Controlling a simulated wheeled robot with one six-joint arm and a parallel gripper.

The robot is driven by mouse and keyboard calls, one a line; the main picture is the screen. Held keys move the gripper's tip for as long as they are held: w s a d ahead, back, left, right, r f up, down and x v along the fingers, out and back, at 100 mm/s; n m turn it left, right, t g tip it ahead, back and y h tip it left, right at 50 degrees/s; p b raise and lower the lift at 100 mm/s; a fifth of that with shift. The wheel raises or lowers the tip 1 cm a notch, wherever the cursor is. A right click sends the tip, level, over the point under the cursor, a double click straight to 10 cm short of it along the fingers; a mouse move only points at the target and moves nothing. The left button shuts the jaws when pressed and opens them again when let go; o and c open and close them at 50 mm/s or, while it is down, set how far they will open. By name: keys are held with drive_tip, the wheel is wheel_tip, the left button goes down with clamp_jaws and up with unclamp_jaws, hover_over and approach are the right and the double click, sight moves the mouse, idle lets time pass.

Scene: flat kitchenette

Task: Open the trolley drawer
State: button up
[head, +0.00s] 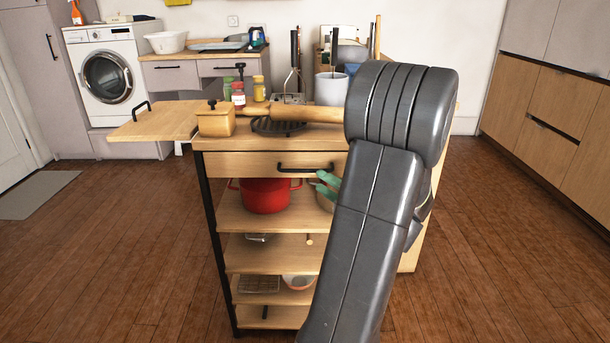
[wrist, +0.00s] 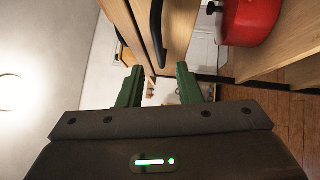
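The wooden trolley (head: 212,225) stands in front of me. Its drawer (head: 240,163) sits under the top and looks closed. A black bar handle (head: 305,169) is on the drawer front; it also shows in the wrist view (wrist: 156,30). My gripper (head: 327,187) has green fingers and is at the right end of the handle, partly hidden behind my arm. In the wrist view my gripper (wrist: 159,72) is open, its fingers apart. The handle's near end appears between the fingertips there; I cannot tell whether they touch it.
A red pot (head: 266,195) stands on the shelf below the drawer. A wooden box (head: 215,120), a rolling pin (head: 300,113) and jars are on the trolley top. A side leaf (head: 155,122) sticks out left.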

sight(305, 171)
drive_tip(key=b+x, duration=0.1)
drive_tip(key=x, duration=0.6)
drive_tip(key=shift+w+a, duration=0.2)
drive_tip(key=shift+a, duration=0.1)
drive_tip(key=shift+c, duration=0.3)
clamp_jaws()
